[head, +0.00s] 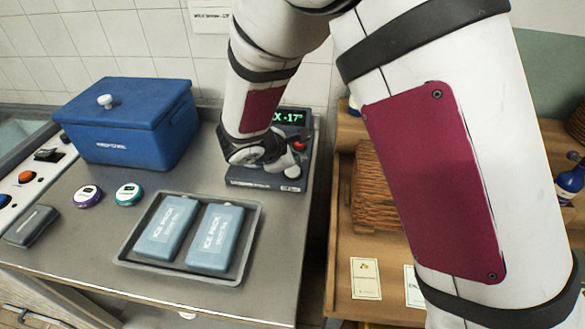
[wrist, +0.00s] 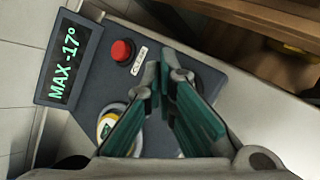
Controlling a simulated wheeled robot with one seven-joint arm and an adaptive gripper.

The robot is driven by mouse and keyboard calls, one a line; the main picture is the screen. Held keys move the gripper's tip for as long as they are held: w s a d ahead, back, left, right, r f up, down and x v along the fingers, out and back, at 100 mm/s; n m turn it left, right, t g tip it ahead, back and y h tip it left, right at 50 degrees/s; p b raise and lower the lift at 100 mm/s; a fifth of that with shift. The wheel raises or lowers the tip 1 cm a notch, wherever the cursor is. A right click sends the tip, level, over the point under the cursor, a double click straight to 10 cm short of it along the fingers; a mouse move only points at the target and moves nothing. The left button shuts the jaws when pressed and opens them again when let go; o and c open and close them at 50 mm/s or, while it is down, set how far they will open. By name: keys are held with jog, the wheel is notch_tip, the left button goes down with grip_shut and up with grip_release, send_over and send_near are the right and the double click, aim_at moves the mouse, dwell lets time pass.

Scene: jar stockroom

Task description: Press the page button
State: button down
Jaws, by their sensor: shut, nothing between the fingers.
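A dark grey console stands at the back right of the steel counter. Its display (wrist: 69,57) shows green text, "MAX -17°". A round red button (wrist: 122,50) sits beside the display, with a small white label (wrist: 139,60) that I cannot read. The button also shows in the head view (head: 297,146), partly behind my arm. My gripper (wrist: 165,72) is shut and empty over the console. In the wrist view its fingertips are to the right of and below the red button, apart from it; their height above the console is unclear. My arm hides the gripper's tips in the head view.
A round white and yellow piece (wrist: 107,127) on the console is partly behind a finger. A blue lidded box (head: 128,125), two round tins (head: 129,194), and a tray (head: 130,262) of ice packs stand left. A panel with an orange button (head: 27,177) lies far left.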

aim_at(295, 171)
jog(key=shift+r+p, duration=1.45)
jog(key=shift+r, duration=1.05)
jog(key=s+d+r+m+g, duration=0.3)
jog(key=s+d+r+m, duration=0.8)
jog(key=s+d+r, duration=0.4)
jog(key=s+r+m+y, duration=0.1)
jog(key=s+m, duration=0.3)
jog(key=s, duration=0.4)
jog(key=s+d+r+m+y, duration=0.1)
jog(key=s+m+y, duration=0.3)
jog(key=s, duration=0.5)
jog(key=shift+s+r+m, duration=0.3)
jog(key=shift+r+m, duration=0.15)
jog(key=shift+m, duration=0.05)
